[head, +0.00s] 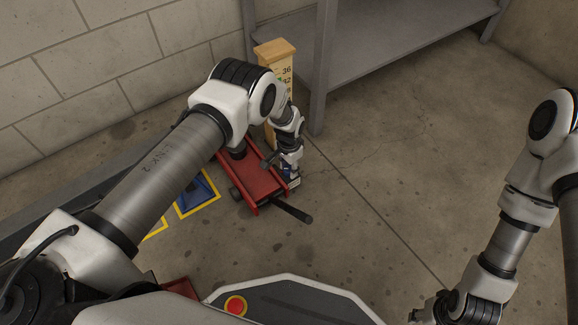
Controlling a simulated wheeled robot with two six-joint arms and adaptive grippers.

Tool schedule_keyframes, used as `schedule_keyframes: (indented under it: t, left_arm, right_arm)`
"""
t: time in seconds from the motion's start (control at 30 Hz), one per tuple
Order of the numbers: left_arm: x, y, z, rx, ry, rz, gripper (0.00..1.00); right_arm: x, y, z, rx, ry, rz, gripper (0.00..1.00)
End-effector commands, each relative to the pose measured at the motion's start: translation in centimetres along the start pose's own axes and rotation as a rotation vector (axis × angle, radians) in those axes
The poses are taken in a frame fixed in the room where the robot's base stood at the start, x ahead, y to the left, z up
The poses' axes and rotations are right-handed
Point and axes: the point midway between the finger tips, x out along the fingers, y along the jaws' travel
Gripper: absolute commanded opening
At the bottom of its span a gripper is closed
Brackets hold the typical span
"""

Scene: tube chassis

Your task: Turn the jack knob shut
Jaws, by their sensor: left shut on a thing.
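The red jack (254,183) sits low on the concrete floor, with a black handle bar (293,210) sticking out toward the lower right. My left gripper (291,182) is at the jack's right side, pointing down. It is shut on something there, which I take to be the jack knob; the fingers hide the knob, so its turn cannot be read. My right gripper (428,310) is at the bottom edge, far from the jack and partly cut off. Its jaws are not clear.
A wooden post with a number scale (275,60) stands behind the jack. A grey metal shelf (400,42) is at the back. A blue panel with a yellow border (197,193) lies left of the jack. The floor to the right is clear.

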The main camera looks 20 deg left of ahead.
Motion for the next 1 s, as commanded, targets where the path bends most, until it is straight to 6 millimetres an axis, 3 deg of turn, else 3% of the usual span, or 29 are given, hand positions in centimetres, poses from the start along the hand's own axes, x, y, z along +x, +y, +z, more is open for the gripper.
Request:
schedule_keyframes:
  t: [0.3,0.77,0.8,0.87,1.0]
  left_arm:
    - [0.09,0.05,0.1,0.114,-0.002,0.001,0.01]
    - [0.1,0.04,0.11,0.131,-0.003,0.001,0.01]
    - [0.1,0.04,0.11,0.131,-0.003,0.001,0.4]
    - [0.1,0.04,0.1,0.13,-0.002,0.001,0.61]
    - [0.06,0.02,0.07,0.13,-0.002,0.001,0.61]
  right_arm:
    - [-0.14,-0.01,0.01,0.0,0.0,0.0,0.4]
    - [-0.14,-0.01,0.01,0.0,0.0,0.0,0.4]
    - [-0.15,-0.01,0.01,0.0,0.0,0.0,0.4]
    - [-0.15,-0.01,0.01,0.0,0.0,0.0,0.4]
    - [-0.15,-0.01,0.01,0.0,0.0,0.0,0.4]
